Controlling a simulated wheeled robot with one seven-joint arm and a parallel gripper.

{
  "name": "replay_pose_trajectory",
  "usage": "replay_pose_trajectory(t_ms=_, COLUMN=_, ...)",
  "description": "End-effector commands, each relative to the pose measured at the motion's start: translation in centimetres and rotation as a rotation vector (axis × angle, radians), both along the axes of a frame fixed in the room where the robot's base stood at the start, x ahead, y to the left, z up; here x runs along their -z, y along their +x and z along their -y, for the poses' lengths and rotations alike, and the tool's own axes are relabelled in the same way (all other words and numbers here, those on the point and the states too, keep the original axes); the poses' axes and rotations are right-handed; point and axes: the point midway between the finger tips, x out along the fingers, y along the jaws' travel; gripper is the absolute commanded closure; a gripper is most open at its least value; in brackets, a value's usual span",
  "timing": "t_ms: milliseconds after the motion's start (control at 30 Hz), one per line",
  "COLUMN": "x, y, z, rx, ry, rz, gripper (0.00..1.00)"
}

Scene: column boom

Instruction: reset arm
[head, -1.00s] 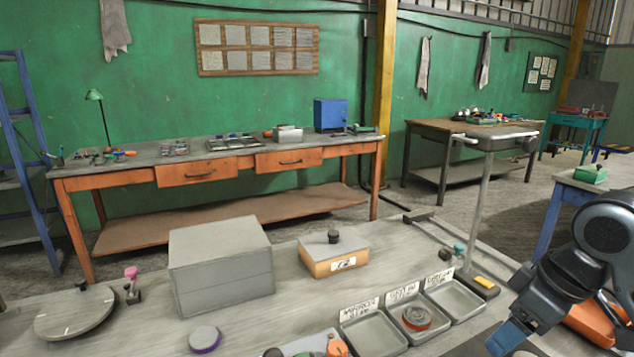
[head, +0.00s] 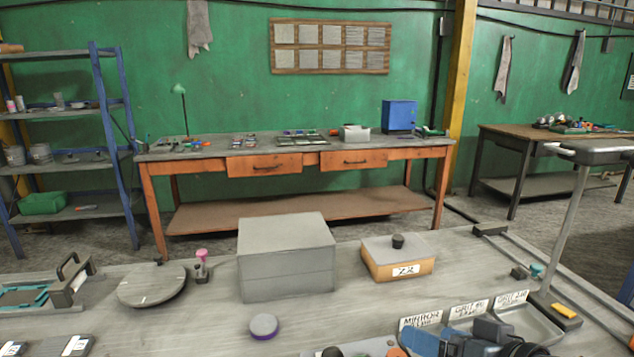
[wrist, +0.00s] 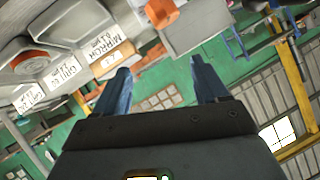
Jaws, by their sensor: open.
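My gripper (wrist: 162,76) is open and empty in the wrist view, with its two blue fingers well apart. In the head view my gripper (head: 425,342) shows at the bottom edge, right of centre, in front of the labelled trays and partly hiding them. One grey tray (head: 530,322) stays visible beside it. In the wrist view the trays' labels, such as the mirror label (wrist: 112,58), appear tilted on the left. Nothing is between the fingers.
On the near bench stand a grey box (head: 286,262), an orange-sided box (head: 398,262), a purple-edged disc (head: 264,326) and a round plate (head: 151,286). A post-mounted stand (head: 568,215) rises at right. An orange workbench (head: 290,165) stands behind.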

Motion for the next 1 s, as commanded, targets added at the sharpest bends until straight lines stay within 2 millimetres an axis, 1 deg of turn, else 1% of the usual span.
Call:
replay_pose_trajectory(t_ms=33, x=0.6, y=-0.8, z=-1.3, rx=0.03, ry=0.044, rz=0.014, gripper=0.27)
replay_pose_trajectory(t_ms=167, x=1.9, y=-2.7, z=-2.9, rx=0.127, ry=0.118, rz=0.052, gripper=0.27)
replay_pose_trajectory(t_ms=200, x=2.4, y=-3.5, z=-3.2, rx=0.156, ry=0.133, rz=0.059, gripper=0.27)
replay_pose_trajectory(t_ms=267, x=3.2, y=-4.7, z=-3.6, rx=0.197, ry=0.149, rz=0.069, gripper=0.27)
replay_pose_trajectory(t_ms=367, x=4.5, y=-7.2, z=-4.0, rx=0.262, ry=0.163, rz=0.076, gripper=0.27)
replay_pose_trajectory(t_ms=467, x=5.9, y=-10.2, z=-4.1, rx=0.325, ry=0.158, rz=0.083, gripper=0.27)
replay_pose_trajectory(t_ms=500, x=6.5, y=-11.6, z=-4.1, rx=0.348, ry=0.151, rz=0.083, gripper=0.27)
replay_pose_trajectory(t_ms=567, x=7.3, y=-13.8, z=-3.8, rx=0.381, ry=0.133, rz=0.087, gripper=0.27)
replay_pose_trajectory(t_ms=633, x=8.1, y=-16.4, z=-3.5, rx=0.413, ry=0.103, rz=0.091, gripper=0.27)
replay_pose_trajectory(t_ms=767, x=8.9, y=-21.6, z=-2.3, rx=0.449, ry=0.027, rz=0.105, gripper=0.27)
replay_pose_trajectory(t_ms=900, x=8.8, y=-27.1, z=-0.6, rx=0.452, ry=-0.08, rz=0.133, gripper=0.27)
replay_pose_trajectory(t_ms=1000, x=8.0, y=-30.7, z=0.8, rx=0.428, ry=-0.163, rz=0.166, gripper=0.27)
